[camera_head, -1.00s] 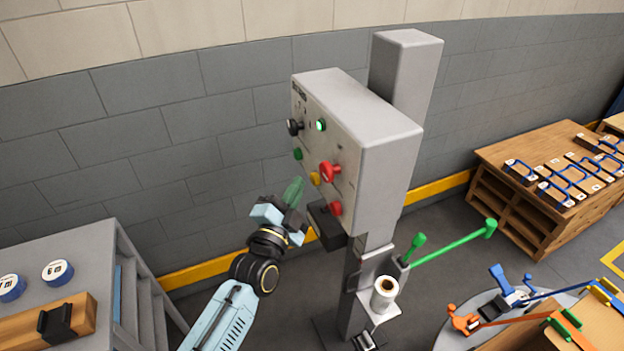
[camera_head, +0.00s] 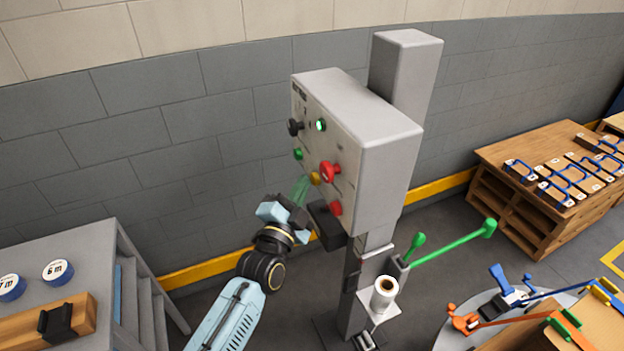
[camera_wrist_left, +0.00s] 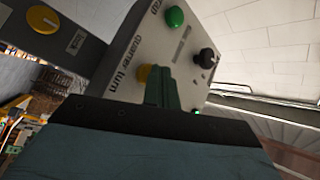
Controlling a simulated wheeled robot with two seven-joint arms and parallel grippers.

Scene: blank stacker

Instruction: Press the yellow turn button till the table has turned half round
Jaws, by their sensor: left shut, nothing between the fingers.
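The yellow turn button (camera_head: 315,178) is on the front face of the grey control box (camera_head: 365,130), below the green buttons and left of the red knob. In the left wrist view the yellow button (camera_wrist_left: 142,76) sits by the words "quarter turn", partly hidden by my green fingers. My left gripper (camera_head: 302,188) is shut and empty, its fingertips right at the button. I cannot tell whether they touch it. A round grey turntable (camera_head: 445,338) is partly in view at the lower right, with orange and blue clamps on it. My right gripper is not in view.
A red mushroom knob (camera_head: 328,172), a lower red button (camera_head: 335,208) and a black box (camera_head: 326,226) are close to my left gripper. A post carries a green-ended arm (camera_head: 450,243) and a white roll (camera_head: 384,293). A grey bench (camera_head: 85,255) is at the left.

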